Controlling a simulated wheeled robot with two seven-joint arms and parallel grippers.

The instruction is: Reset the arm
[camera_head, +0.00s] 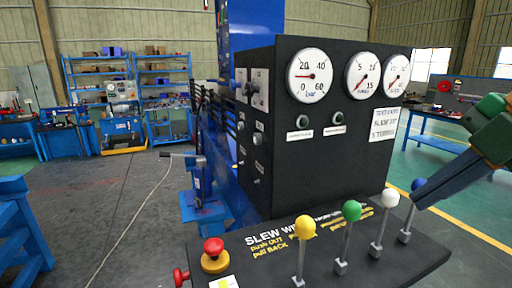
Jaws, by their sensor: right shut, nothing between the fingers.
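My right gripper (418,203) comes in from the right edge, with a green and dark body and long dark fingers. It is shut and empty. Its fingertips are close beside the blue-knobbed lever (417,184); I cannot tell whether they touch. To the left on the black sloping console (262,263) stand a white-knobbed lever (390,198), a green-knobbed lever (352,210) and a yellow-knobbed lever (305,227). All stand roughly upright. My left gripper is not in view.
A red mushroom button (213,248) on a yellow base sits at the console's left. A black panel (320,165) with three gauges and a test card (385,123) rises behind the levers. Blue shelves (130,85) stand far left. Open floor lies left of the console.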

